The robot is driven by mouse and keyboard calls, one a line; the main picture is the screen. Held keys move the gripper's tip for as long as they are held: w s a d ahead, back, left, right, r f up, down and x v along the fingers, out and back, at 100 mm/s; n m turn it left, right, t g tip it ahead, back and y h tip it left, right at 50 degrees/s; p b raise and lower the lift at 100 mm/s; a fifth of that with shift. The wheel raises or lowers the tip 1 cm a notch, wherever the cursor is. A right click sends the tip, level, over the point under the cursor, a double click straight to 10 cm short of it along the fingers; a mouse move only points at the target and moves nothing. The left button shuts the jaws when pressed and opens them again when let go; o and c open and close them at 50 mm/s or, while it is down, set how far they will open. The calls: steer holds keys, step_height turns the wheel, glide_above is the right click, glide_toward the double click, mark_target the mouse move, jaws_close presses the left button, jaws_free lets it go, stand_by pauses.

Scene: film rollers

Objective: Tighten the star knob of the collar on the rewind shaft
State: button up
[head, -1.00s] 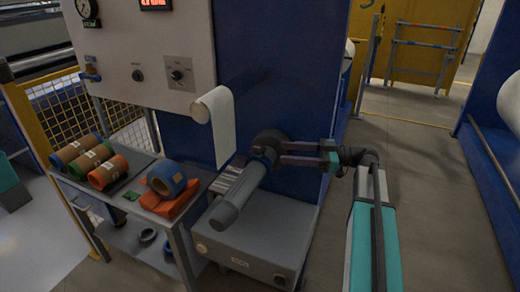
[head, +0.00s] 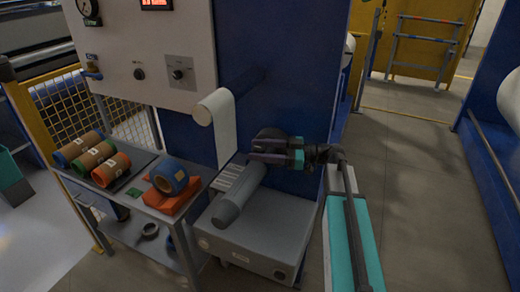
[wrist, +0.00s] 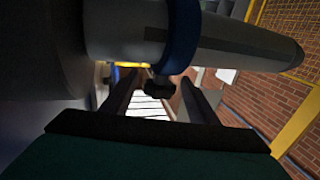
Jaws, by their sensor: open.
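The rewind shaft (head: 238,198) is a grey cylinder sticking out toward the lower left in the head view. It crosses the top of the wrist view (wrist: 240,38). A blue collar (wrist: 181,38) is around it in the wrist view, with a dark star knob (wrist: 160,88) hanging below. My gripper (head: 255,152) is at the inner end of the shaft in the head view and hides the collar there. In the wrist view my gripper (wrist: 158,80) is open, one finger on each side of the knob, with gaps visible. I cannot tell how deep the knob sits between them.
A grey machine box (head: 250,232) lies under the shaft. A white web (head: 222,130) hangs from a roller behind it. A side table (head: 130,202) at left holds several coloured rolls. A blue machine wall (head: 290,80) stands behind; open floor (head: 430,200) is at right.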

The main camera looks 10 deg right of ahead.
steer(key=c, duration=1)
steer(key=shift+c, duration=0.2)
